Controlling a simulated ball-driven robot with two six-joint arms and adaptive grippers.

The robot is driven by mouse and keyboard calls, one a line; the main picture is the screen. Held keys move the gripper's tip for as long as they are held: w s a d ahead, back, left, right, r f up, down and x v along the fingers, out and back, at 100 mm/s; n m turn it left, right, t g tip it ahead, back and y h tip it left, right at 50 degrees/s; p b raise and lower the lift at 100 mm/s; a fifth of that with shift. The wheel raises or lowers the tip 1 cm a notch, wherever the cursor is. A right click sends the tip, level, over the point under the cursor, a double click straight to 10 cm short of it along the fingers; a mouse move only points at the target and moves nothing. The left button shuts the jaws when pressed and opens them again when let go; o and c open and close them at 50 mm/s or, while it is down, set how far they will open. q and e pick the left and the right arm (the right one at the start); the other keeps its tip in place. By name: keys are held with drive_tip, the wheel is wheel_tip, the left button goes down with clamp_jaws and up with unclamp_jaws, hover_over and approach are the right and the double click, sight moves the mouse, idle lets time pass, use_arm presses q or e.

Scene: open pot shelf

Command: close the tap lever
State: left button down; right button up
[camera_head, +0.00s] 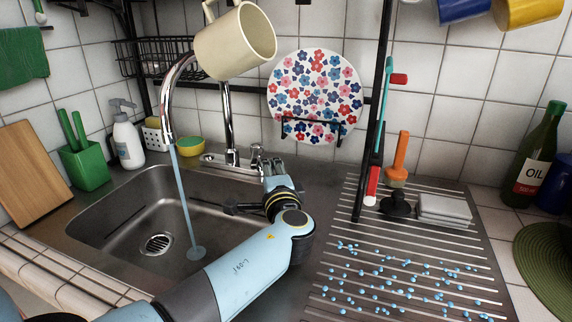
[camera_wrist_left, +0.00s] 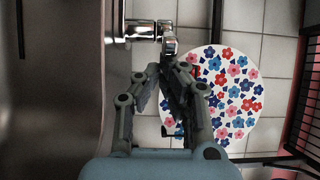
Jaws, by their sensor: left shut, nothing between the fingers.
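The chrome tap (camera_head: 231,120) arches over the sink (camera_head: 110,222), and a blue stream of water (camera_head: 183,200) runs from its spout to the basin floor. The tap lever (camera_head: 257,156) is at the right end of the tap's base, partly hidden by my gripper. My left gripper (camera_head: 274,163) is shut and empty, right beside the lever. In the left wrist view, the fingertips (camera_wrist_left: 170,62) come together just below the chrome lever (camera_wrist_left: 169,46); whether they touch it I cannot tell. My right gripper is not in view.
A cream mug (camera_head: 236,42) hangs in front of the tap's upper part. A black post (camera_head: 372,120) rises right of my gripper. A flowered plate (camera_head: 315,95) stands behind. The drainboard (camera_head: 340,290) holds blue drops, grey sponges (camera_head: 444,208) and a black plunger-like item (camera_head: 397,203).

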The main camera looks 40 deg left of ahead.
use_arm(q)
drive_tip(key=shift+s+a+m+t+h+b, duration=0.2)
drive_tip(key=shift+s+a+m+t+h, duration=0.2)
drive_tip(key=shift+m+t+h, duration=0.25)
drive_tip(key=shift+s+a+m+t+h+b, duration=0.25)
drive_tip(key=shift+s+m+t+h, duration=0.25)
drive_tip(key=shift+h, duration=0.25)
drive_tip(key=shift+s+a+m+t+h+b, duration=0.15)
drive_tip(key=shift+s+a+m+t+h, duration=0.25)
drive_tip(key=shift+m+t+h, duration=0.3)
drive_tip(key=shift+f, duration=0.1)
